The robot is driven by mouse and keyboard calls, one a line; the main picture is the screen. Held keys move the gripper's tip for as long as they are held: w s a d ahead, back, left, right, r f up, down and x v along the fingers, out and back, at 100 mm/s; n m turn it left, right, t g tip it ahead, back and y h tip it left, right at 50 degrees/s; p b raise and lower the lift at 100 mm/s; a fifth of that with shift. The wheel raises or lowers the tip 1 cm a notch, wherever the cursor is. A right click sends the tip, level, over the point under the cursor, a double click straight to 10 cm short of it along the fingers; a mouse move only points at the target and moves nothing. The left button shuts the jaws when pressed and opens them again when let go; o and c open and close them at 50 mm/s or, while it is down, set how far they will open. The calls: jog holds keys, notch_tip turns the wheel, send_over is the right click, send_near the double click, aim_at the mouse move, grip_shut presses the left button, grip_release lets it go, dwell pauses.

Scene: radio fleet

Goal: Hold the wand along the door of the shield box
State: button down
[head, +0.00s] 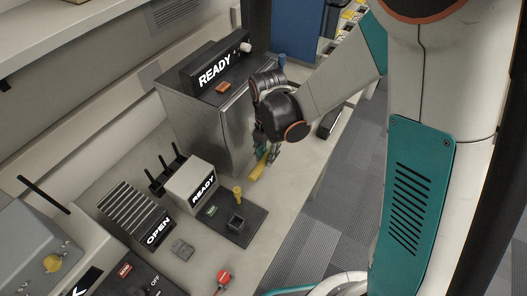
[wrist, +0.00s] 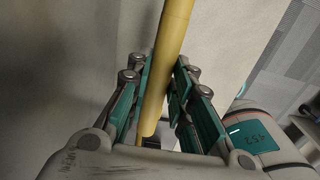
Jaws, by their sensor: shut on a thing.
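The shield box (head: 192,125) is a grey metal box on the bench, and its door (head: 237,128) faces right. A black unit (head: 216,69) reading READY sits on its top. My gripper (head: 267,152) is just right of the door, low over the bench. It is shut on the yellow wand (head: 259,170), whose end points down towards the bench. In the wrist view the wand (wrist: 170,45) runs between the finger pads of my gripper (wrist: 163,95). A grey surface lies left of it. I cannot tell whether the wand touches the door.
A white READY unit (head: 192,183), a black base with a socket (head: 226,221), a dark rack labelled OPEN (head: 136,212) and a red knob (head: 223,278) stand left and in front.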

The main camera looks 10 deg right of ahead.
jog(key=s+d+r, duration=0.1)
jog(key=s+d, duration=0.3)
jog(key=d, duration=0.1)
jog(key=shift+d+r+p, duration=0.2)
jog(key=shift+r+p, duration=0.15)
jog(key=shift+s, duration=0.15)
dwell(0.4)
